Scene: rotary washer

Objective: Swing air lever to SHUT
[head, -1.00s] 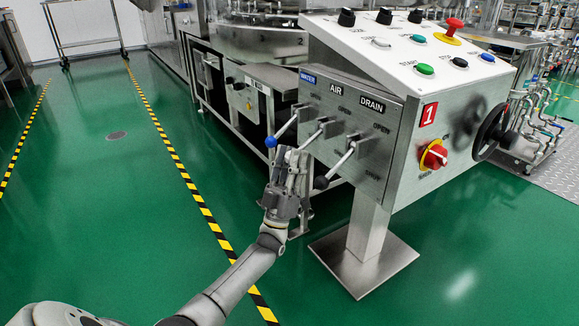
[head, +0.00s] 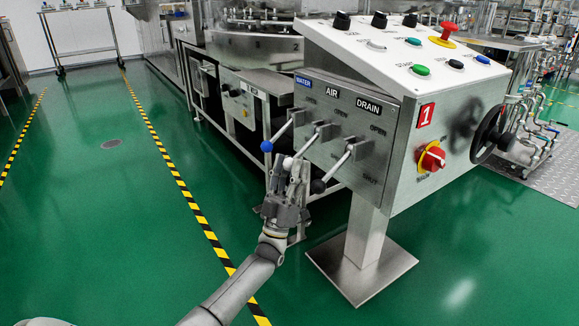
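The AIR lever (head: 309,143) is a metal rod on the grey valve panel, under the AIR label (head: 332,92). It slants down and left from its pivot, and its tip is at my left gripper (head: 289,166). The gripper's fingers are on either side of the tip and partly hide it; whether they press on it is unclear. The WATER lever's blue knob (head: 266,146) is just left of the gripper. The DRAIN lever's black knob (head: 317,186) is just right of it. My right gripper is not in view.
The control box (head: 408,57) has buttons on top, a red rotary switch (head: 431,158) and a black handwheel (head: 490,134) on its side. Its post stands on a square base plate (head: 361,270). The green floor (head: 110,220) at left is open.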

